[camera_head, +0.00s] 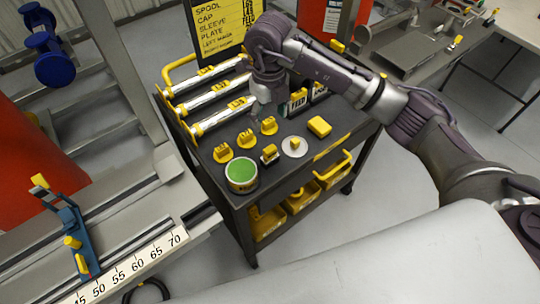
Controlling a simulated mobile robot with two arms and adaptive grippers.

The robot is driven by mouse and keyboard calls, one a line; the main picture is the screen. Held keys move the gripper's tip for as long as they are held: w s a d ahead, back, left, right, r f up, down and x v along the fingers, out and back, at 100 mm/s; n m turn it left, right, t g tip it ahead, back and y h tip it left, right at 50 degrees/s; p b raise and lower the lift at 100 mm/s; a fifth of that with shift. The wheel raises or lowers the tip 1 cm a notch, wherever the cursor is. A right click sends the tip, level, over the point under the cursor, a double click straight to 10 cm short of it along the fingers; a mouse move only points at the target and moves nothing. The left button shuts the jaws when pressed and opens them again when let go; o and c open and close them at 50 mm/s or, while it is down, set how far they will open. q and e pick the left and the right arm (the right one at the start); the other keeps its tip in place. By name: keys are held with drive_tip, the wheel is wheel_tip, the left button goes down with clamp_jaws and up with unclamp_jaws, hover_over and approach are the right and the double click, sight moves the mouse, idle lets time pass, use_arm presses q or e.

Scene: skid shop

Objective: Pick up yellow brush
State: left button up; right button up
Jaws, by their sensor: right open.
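My right gripper (262,108) points down over the dark top of the cart (213,173), just above and behind a row of small yellow-topped pieces. It is open, with nothing seen between its fingers. The yellow pieces stand at the left (223,153), middle (246,139) and right (269,126) of the row. A small dark and yellow block (270,155) stands in front of them. A plain yellow block (319,127) lies farther right. At this size I cannot tell which yellow piece is the brush. My left gripper is out of view.
A green-topped tin (241,174) and a white disc (304,147) with a yellow knob stand on the cart. Silver rolls (215,93) lie at its back left, and a sign (228,29) rises behind. Yellow bins (266,221) sit below. A measuring rail (130,262) runs close at left.

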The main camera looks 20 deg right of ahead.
sight(270, 148)
wheel_tip(270, 148, down, 8)
drive_tip(key=shift+s+a+r+p, duration=0.1)
drive_tip(key=shift+p, duration=0.65)
drive_tip(key=f+p, duration=0.1)
drive_tip(key=f, duration=0.1)
drive_tip(key=f+p, duration=0.1)
drive_tip(key=f, duration=0.1)
drive_tip(key=shift+s, duration=0.4)
drive_tip(key=shift+f, duration=0.65)
drive_tip(key=shift+w, duration=0.1)
drive_tip(key=c, duration=1.3)
